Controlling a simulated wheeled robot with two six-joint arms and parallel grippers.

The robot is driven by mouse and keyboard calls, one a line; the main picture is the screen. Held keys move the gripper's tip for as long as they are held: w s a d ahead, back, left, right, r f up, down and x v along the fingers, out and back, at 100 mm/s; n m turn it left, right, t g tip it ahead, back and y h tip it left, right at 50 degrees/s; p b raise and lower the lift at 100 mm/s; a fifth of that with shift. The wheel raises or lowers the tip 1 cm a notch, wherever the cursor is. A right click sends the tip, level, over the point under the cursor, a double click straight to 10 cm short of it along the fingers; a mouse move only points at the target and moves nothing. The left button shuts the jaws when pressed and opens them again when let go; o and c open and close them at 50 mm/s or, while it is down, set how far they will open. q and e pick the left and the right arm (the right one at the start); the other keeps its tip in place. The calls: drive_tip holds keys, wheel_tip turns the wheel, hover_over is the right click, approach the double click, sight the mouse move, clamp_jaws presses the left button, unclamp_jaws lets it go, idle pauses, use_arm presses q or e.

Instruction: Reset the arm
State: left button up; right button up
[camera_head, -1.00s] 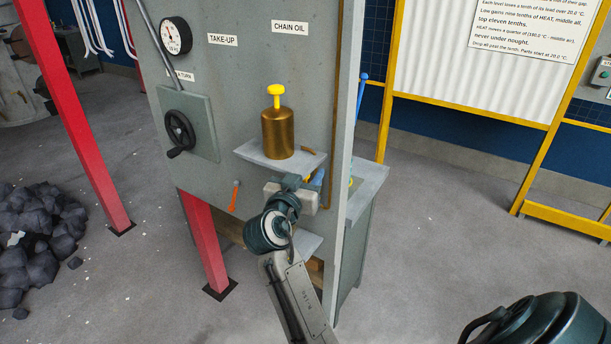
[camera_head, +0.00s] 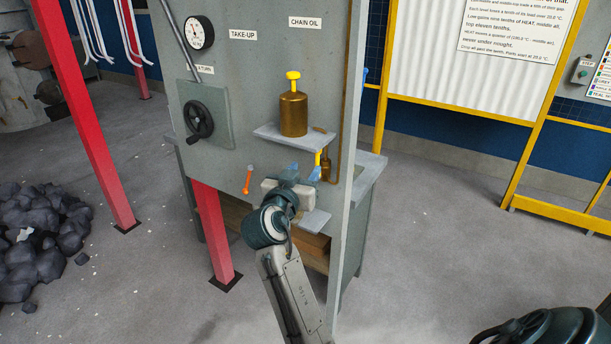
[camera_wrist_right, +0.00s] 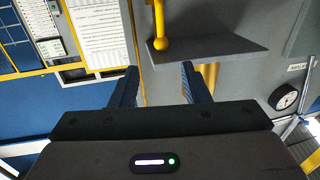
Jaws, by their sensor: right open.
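My right gripper (camera_head: 305,171) is at the end of the arm that comes up from the bottom of the head view. Its blue fingers are apart, with nothing seen between them, just below the shelf with the brass oil can (camera_head: 293,114). The right wrist view also shows the two fingers (camera_wrist_right: 160,82) spread and empty. Beyond them, that view shows a yellow rod with a ball end (camera_wrist_right: 161,44) beside a dark shelf (camera_wrist_right: 215,48). My left gripper is not in view.
The grey panel (camera_head: 255,70) carries a gauge (camera_head: 200,33), a black handwheel (camera_head: 198,119) and an orange lever (camera_head: 248,180). A small lower ledge (camera_head: 315,221) is close to my right wrist. Red posts stand left. A coal heap (camera_head: 35,235) lies on the floor; open floor is at right.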

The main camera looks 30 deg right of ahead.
drive_tip(key=w+a+f+n+y, duration=0.1)
drive_tip(key=w+f+n+y, duration=0.2)
drive_tip(key=f, duration=0.8)
drive_tip(key=w+a+f+n+y, duration=0.2)
drive_tip(key=w+f+n+y, duration=0.15)
drive_tip(key=f, duration=0.85)
drive_tip(key=s+a+f+n+g+y, duration=0.15)
drive_tip(key=s+f, duration=0.25)
drive_tip(key=f, duration=0.8)
drive_tip(key=s+a+f+n+g+y, duration=0.15)
drive_tip(key=s+f, duration=0.25)
drive_tip(key=f, duration=0.9)
drive_tip(key=s+f+n+g+y, duration=0.2)
drive_tip(key=s+f+g+y, duration=0.1)
drive_tip(key=s+f, duration=1.95)
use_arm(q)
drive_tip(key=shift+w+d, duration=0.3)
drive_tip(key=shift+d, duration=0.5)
use_arm(e)
drive_tip(key=s+f+g, duration=0.1)
drive_tip(key=s+f, duration=0.2)
drive_tip(key=s, duration=0.6)
drive_tip(key=s+f+g+y, duration=0.1)
drive_tip(key=s+f, duration=0.1)
drive_tip(key=s, duration=0.7)
drive_tip(key=s+d+f+g, duration=0.1)
drive_tip(key=s+f, duration=0.2)
drive_tip(key=s, duration=0.6)
drive_tip(key=shift+f+m, duration=0.35)
